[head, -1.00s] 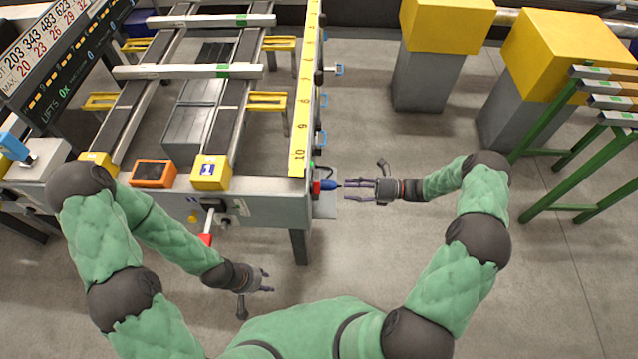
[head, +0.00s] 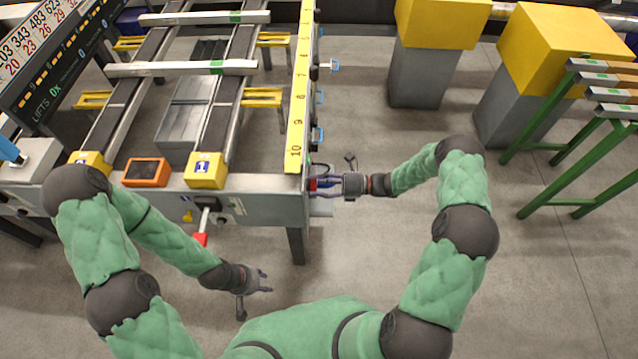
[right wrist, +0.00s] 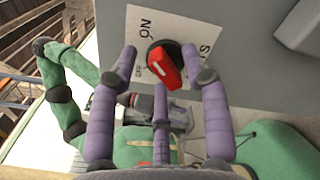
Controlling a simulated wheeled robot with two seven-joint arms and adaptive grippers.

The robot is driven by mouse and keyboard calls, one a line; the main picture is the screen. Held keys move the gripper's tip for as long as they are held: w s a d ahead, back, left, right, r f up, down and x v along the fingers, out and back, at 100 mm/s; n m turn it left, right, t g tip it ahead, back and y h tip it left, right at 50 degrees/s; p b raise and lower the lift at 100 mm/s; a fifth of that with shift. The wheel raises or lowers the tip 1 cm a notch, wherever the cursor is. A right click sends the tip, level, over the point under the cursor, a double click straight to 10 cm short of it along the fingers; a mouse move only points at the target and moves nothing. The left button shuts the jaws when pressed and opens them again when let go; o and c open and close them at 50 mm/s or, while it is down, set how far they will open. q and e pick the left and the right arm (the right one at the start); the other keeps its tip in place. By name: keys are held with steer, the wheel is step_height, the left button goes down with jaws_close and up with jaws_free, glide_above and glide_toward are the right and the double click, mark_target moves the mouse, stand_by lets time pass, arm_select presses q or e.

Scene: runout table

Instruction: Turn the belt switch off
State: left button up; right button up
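The belt switch (right wrist: 168,66) is a red knob on a black round base, set on a white plate (right wrist: 185,28) lettered ON and OFF. The knob sits tilted, its white mark towards the left side near the lettering; I cannot tell its exact setting. My right gripper (right wrist: 160,80) is open, with its purple fingers around the knob, one on each side and one below. Contact is not clear. In the head view, the right gripper (head: 325,187) is at the table's right end face and largely hides the switch. My left gripper (head: 266,281) is open and empty, low in front of the table.
The runout table (head: 262,208) has a yellow numbered scale (head: 299,110) along its right edge. A red-tipped lever (head: 202,238) sticks out of its front. Yellow-topped grey blocks (head: 440,25) and a green rack (head: 545,170) stand right. Floor between is clear.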

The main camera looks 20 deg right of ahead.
jaws_close()
steer(key=shift+n, duration=0.3)
steer(key=n, duration=0.5)
steer(key=n+b, duration=0.1)
steer(key=n, duration=1.1)
steer(key=shift+s+f+b, duration=0.25)
steer(key=shift+f+b, duration=0.1)
steer(key=shift+n, duration=0.3)
steer(key=shift+o, duration=0.6)
jaws_free()
